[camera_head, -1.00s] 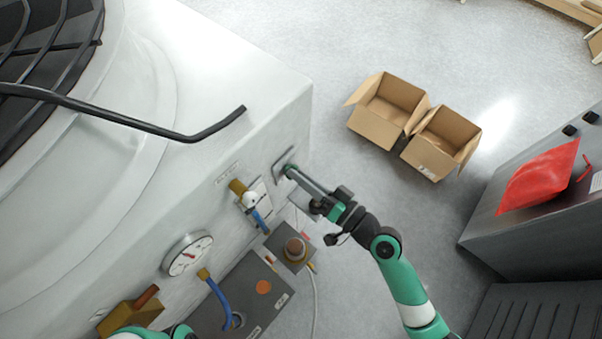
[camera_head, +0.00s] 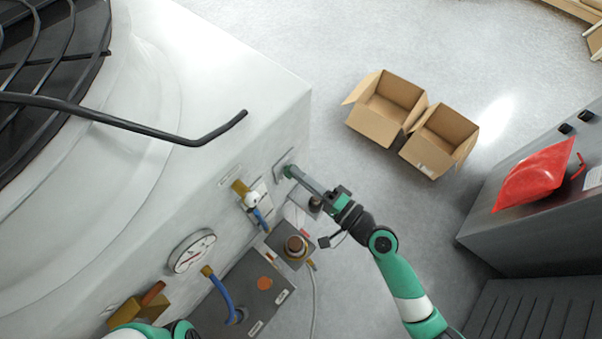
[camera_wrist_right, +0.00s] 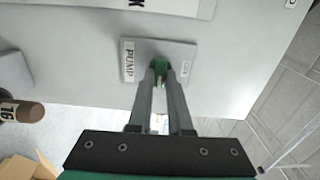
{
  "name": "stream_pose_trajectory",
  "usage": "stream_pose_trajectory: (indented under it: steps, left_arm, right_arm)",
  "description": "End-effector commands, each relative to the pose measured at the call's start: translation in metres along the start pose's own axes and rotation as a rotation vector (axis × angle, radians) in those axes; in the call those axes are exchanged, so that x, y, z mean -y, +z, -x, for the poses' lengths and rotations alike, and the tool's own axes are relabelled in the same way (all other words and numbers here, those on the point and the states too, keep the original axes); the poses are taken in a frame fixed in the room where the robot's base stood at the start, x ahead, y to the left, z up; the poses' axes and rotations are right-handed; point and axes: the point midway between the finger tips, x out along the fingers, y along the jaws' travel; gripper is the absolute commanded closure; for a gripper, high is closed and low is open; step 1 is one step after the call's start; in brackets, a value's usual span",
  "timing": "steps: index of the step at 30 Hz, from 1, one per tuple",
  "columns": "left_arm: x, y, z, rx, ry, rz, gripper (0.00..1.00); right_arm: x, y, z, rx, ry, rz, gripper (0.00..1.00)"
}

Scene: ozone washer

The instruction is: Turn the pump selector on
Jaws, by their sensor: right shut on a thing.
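The pump selector is a small green knob (camera_wrist_right: 159,66) on a grey square plate (camera_wrist_right: 183,50) with a "PUMP" label (camera_wrist_right: 128,61) beside it. In the head view the knob (camera_head: 290,171) is on the front of the white machine, near its right corner. My right gripper (camera_wrist_right: 160,78) is shut on the knob, one finger on each side, and hides part of it. In the head view the right gripper (camera_head: 293,173) reaches the plate from the lower right. Part of my left arm shows at the bottom left edge; its gripper is out of view.
Two open cardboard boxes (camera_head: 386,108) stand on the floor beyond.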

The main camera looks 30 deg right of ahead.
Motion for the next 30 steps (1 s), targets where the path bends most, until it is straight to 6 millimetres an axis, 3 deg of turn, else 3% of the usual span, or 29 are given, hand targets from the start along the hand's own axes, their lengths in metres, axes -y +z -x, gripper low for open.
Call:
stream_pose_trajectory:
  steps: [17,18,22,30]
  left_arm:
    - [0.0000,-0.0007,-0.0007,0.000,0.000,0.000,0.49]
    - [0.0000,-0.0007,-0.0007,0.000,0.000,0.000,0.49]
    - [0.0000,-0.0007,-0.0007,0.000,0.000,0.000,0.49]
    - [0.0000,-0.0006,-0.0007,0.000,0.000,0.000,0.49]
  right_arm:
    - [0.0001,-0.0002,0.0000,-0.001,-0.001,-0.034,1.00]
    - [0.0001,-0.0002,0.0000,-0.001,-0.001,-0.034,0.75]
    - [0.0000,-0.0001,0.0000,0.000,-0.001,-0.033,0.53]
    - [-0.0001,0.0000,0.0000,0.000,0.000,-0.032,0.53]
